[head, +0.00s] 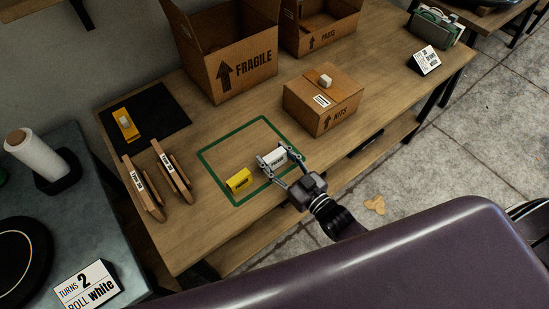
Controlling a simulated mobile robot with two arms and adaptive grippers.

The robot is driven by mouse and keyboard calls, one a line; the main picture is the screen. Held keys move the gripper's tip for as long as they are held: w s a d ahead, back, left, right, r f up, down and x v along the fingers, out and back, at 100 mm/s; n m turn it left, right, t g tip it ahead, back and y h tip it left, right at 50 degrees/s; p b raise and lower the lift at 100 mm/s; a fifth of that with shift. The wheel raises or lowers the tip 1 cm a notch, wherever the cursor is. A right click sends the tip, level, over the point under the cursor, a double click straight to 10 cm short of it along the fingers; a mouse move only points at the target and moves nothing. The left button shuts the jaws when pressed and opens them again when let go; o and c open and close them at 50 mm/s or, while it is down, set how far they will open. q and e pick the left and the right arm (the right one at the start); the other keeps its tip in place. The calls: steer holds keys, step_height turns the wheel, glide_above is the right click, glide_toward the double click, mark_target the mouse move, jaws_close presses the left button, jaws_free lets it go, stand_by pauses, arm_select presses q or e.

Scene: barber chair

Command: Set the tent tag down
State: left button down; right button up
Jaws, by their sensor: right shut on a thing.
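A small white tent tag (274,154) with dark marking is between the fingers of my right gripper (280,158), which is shut on it. The tag is over the right part of a green-outlined rectangle (203,157) on the wooden table. I cannot tell whether its lower edge touches the wood. A yellow tag (238,180) with dark marking stands inside the outline, just left of the white one and apart from it. My left gripper is not in view.
An open FRAGILE box (232,75), a PARTS box (325,36) and a closed KITS box (322,100) stand behind. Wooden holders (140,190) and a black mat (150,110) are at left. A purple padded surface (400,255) fills the foreground. The outline's upper left is bare.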

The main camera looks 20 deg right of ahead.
steer(key=shift+f, duration=0.45)
steer(key=shift+f, duration=0.3)
steer(key=o, duration=0.9)
steer(key=shift+r, duration=0.1)
